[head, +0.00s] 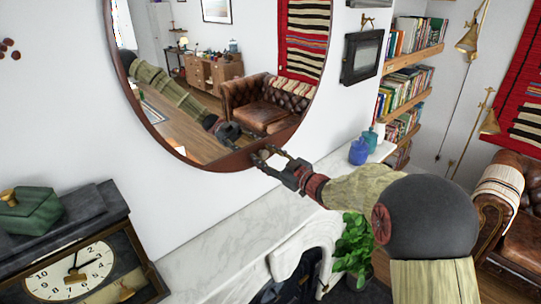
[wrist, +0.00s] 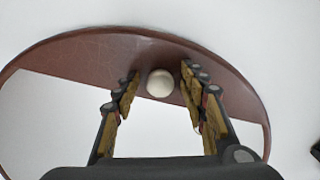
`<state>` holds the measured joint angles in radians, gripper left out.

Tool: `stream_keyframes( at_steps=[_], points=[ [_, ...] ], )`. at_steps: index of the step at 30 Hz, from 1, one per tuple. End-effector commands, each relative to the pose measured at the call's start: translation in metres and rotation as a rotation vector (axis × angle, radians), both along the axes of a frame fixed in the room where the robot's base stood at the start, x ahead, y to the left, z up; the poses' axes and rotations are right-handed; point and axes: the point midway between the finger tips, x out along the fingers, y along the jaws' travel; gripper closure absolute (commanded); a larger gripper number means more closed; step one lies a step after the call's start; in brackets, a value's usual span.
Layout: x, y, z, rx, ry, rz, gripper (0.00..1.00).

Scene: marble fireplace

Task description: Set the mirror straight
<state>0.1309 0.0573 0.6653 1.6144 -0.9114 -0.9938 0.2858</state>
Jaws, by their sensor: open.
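The mirror has a brown rim (head: 222,163) and hangs on the white wall; its top is out of frame in the head view. In the wrist view its rim (wrist: 85,48) curves across the top, wide in the middle. A pale round knob (wrist: 160,83) stands on the rim. My gripper (head: 268,158) is at the mirror's lower right edge in the head view. In the wrist view my gripper (wrist: 160,92) is open, with one finger on each side of the knob. I cannot tell whether the fingers touch it. How far the mirror tilts is unclear.
A marble mantel (head: 215,235) runs below the mirror. On it stand a dark clock (head: 80,265) with a green box (head: 30,210) on top, and a blue jar (head: 359,151). A black frame (head: 362,57) hangs to the right. A plant (head: 352,245) is below my arm.

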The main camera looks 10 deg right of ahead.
Motion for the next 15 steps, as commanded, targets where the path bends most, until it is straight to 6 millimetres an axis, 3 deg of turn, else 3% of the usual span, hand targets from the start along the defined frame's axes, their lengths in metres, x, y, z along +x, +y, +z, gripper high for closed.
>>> stream_keyframes(
  at_steps=[8, 15],
  points=[
    [-0.009, -0.007, 0.0, 0.0, 0.0, -0.001, 0.57],
    [-0.047, -0.034, 0.001, 0.0, 0.001, -0.004, 0.57]
  ],
)
